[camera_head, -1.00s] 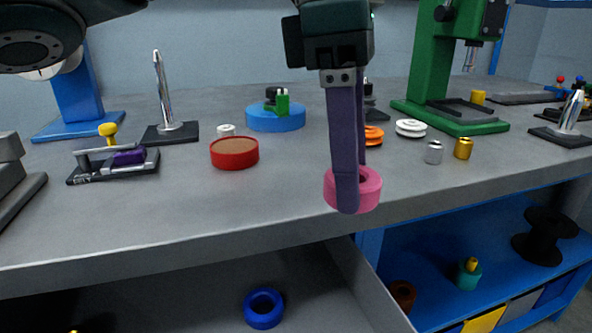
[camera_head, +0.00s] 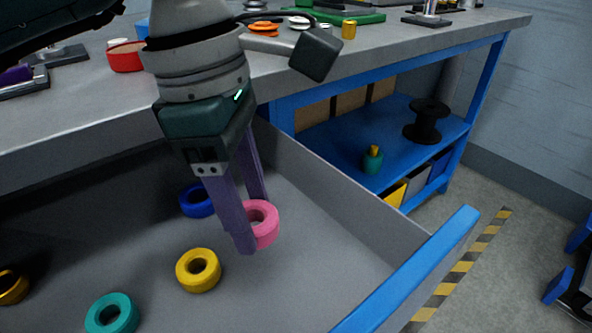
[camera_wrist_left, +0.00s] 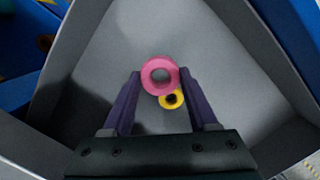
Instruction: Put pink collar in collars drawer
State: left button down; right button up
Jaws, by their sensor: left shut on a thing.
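The pink collar (camera_head: 262,224) is between the fingertips of my left gripper (camera_head: 250,222), which is shut on it. The collar also shows between the purple fingers in the left wrist view (camera_wrist_left: 146,76). It is inside the outline of the open grey drawer (camera_head: 345,212) and looks held above the floor. In the drawer lie a blue collar (camera_head: 197,200), partly behind the fingers, a yellow collar (camera_head: 182,270), a teal collar (camera_head: 96,318) and another yellow collar (camera_head: 12,290) at the left edge. My right gripper is not in view.
The grey bench top (camera_head: 60,115) is behind the drawer, with a red round tray (camera_head: 126,62) on it. The drawer's blue front (camera_head: 410,275) is at the lower right. A blue shelf (camera_head: 335,135) holds a black spool (camera_head: 427,120). The drawer floor right of the collar is clear.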

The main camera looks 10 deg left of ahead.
aim_at(263, 273)
pick_arm(q)
notch_tip(263, 273, down, 8)
jog(key=shift+r+b, duration=0.25)
jog(key=shift+b, duration=0.45)
jog(key=shift+f, duration=0.2)
jog(key=shift+c, duration=0.9)
grip_release()
jog(key=shift+r, duration=0.6)
jog(key=r+p, duration=0.1)
jog(key=r, duration=0.2)
jog(key=a+r, duration=0.1)
jog(key=r, duration=0.3)
jog(key=a+r+p, duration=0.1)
jog(key=r, duration=0.3)
jog(key=shift+s+r+p, duration=0.1)
jog(key=shift+s+p, duration=0.05)
jog(key=shift+p, duration=0.15)
jog(key=shift+d, duration=0.1)
